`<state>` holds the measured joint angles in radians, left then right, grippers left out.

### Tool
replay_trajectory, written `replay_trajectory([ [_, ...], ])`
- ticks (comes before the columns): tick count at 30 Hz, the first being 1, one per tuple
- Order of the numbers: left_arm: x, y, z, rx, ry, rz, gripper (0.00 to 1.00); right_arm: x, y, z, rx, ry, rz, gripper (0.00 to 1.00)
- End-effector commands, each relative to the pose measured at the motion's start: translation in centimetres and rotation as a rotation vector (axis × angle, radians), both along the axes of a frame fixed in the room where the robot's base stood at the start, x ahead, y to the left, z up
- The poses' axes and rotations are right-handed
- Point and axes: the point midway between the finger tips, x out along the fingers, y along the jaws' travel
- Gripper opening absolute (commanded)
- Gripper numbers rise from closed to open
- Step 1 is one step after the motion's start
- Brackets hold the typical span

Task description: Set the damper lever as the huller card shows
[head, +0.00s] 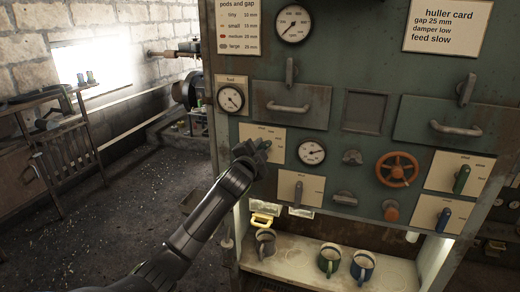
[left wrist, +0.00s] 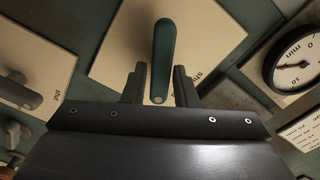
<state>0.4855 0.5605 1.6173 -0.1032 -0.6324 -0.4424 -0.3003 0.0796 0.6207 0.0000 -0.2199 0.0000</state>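The huller card (head: 447,27) at the upper right of the panel reads gap 25 mm, damper low, feed slow. My left gripper (head: 252,150) is at a cream plate (head: 279,133) on the panel's left side and hides part of its lever. In the left wrist view a dark green lever (left wrist: 164,55) stands on this plate, its near end between the fingertips (left wrist: 159,82). The fingers are apart, with gaps on both sides of the lever. Other levers are grey (head: 298,193), green (head: 462,178) and blue (head: 443,220). I cannot read which plate is the damper's. My right gripper is out of view.
Gauges (head: 311,152), drawer handles (head: 288,106) and an orange handwheel (head: 397,169) stick out around the gripper. Mugs (head: 330,262) stand on the lit shelf below. Open floor lies to the left, before a wooden rack (head: 65,150).

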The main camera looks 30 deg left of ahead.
Motion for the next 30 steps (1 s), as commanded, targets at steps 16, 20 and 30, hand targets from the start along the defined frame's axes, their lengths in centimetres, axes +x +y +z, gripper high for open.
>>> replay_trajectory([
  [16, -0.03, 0.05, 0.01, -0.056, -0.012, 0.0, 0.0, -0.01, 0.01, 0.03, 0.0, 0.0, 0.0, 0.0],
  [20, -0.04, 0.11, 0.06, -0.127, -0.029, 0.0, 0.0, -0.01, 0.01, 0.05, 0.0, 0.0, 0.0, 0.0],
  [30, -0.08, 0.28, 0.19, -0.352, -0.083, 0.001, 0.0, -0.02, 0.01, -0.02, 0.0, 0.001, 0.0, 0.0],
])
